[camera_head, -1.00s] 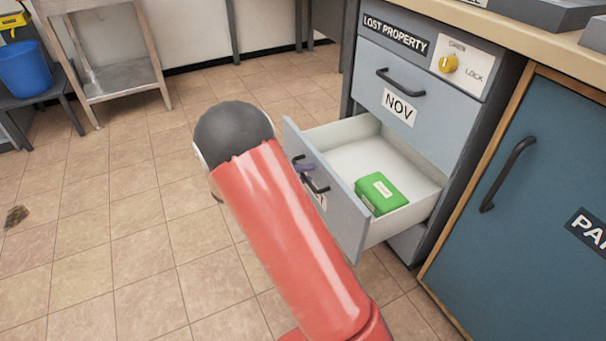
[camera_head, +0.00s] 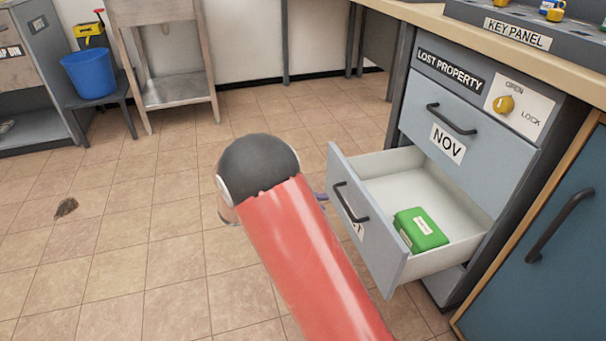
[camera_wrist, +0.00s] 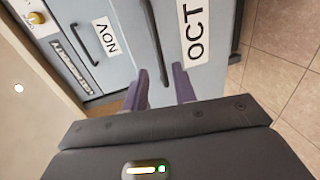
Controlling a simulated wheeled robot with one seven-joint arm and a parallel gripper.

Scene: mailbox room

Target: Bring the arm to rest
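My red arm (camera_head: 310,260) with its dark rounded joint (camera_head: 258,168) reaches toward the open drawer (camera_head: 365,225) in the head view. The arm hides most of my gripper there; only a bit of purple shows just left of the drawer handle (camera_head: 350,204). In the wrist view my gripper (camera_wrist: 161,88) has its two purple fingers apart, in front of the drawer front labelled OCT (camera_wrist: 195,35). A dark bar shows between the fingers, probably the handle; I see no grip on it. A green box (camera_head: 421,229) lies in the drawer.
The closed NOV drawer (camera_head: 440,115) sits above the open one, with a yellow knob (camera_head: 504,104) beside it. A blue cabinet door (camera_head: 545,260) stands at right. A blue bucket (camera_head: 89,73) and a metal stand (camera_head: 165,55) are at back left. The tiled floor at left is mostly clear.

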